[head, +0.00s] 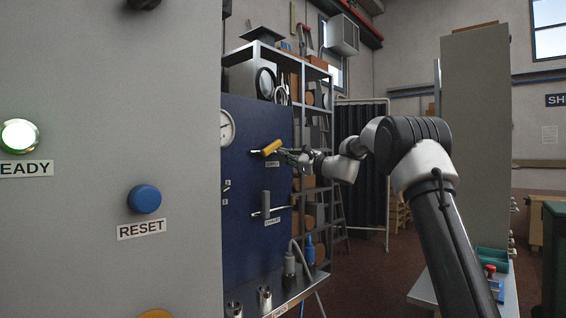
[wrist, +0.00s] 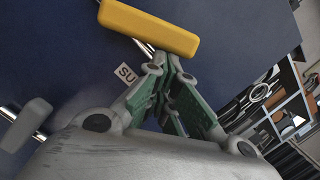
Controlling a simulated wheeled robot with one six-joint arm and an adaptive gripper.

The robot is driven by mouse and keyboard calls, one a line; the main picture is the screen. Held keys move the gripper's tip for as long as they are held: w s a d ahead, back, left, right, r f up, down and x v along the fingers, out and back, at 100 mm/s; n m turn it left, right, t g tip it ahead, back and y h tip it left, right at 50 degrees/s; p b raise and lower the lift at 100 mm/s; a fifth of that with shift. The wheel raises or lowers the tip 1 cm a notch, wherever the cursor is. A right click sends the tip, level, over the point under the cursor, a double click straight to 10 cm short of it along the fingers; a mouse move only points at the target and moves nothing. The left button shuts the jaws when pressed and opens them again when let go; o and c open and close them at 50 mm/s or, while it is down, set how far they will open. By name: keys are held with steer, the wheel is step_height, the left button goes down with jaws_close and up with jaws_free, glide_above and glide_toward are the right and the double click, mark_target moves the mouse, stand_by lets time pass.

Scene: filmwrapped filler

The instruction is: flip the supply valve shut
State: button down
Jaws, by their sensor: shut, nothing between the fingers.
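The supply valve's yellow handle (head: 271,147) is on the blue panel (head: 249,182), above a small label. It sits over a short horizontal pipe and is slightly tilted to it. In the wrist view the yellow handle (wrist: 150,26) fills the top, with the pipe behind it and part of the label "SU" (wrist: 125,74) below. My gripper (head: 286,152) is at the handle's right end in the head view. In the wrist view my gripper (wrist: 166,62) is shut and empty, its fingertips just below the handle. I cannot tell whether they touch it.
A grey handle (head: 266,203) stands upright across a lower pipe on the panel, above an exhaust label. A round gauge (head: 226,127) is at the panel's upper left. A grey cabinet with a blue reset button (head: 145,199) fills the left. Shelves (head: 315,130) stand behind the panel.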

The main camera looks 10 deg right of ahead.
steer(key=r+n, duration=0.1)
steer(key=n, duration=0.1)
steer(key=r+n+g, duration=0.1)
steer(key=r+n, duration=0.1)
steer(key=n, duration=0.1)
steer(key=r+n+g, duration=0.1)
steer(key=n, duration=0.1)
steer(key=shift+s+a+r+n, duration=0.15)
steer(key=shift+a+n, duration=0.1)
steer(key=shift+n, duration=0.05)
steer(key=n, duration=0.1)
steer(key=r+n, duration=0.1)
steer(key=a+n+g, duration=0.1)
steer(key=shift+s+r, duration=0.35)
steer(key=shift+s+a+r+n+g, duration=0.15)
steer(key=shift+a+r+n, duration=0.1)
steer(key=shift+n, duration=0.4)
steer(key=shift+s+a+r+n+g, duration=0.15)
steer(key=shift+r+n, duration=0.1)
steer(key=shift+n, duration=0.4)
glide_toward(281, 144)
steer(key=s+r, duration=0.2)
steer(key=s, duration=0.1)
steer(key=shift+s+d+r, duration=0.1)
steer(key=shift+s+r, duration=0.15)
steer(key=shift+r, duration=0.15)
steer(key=shift+w, duration=0.1)
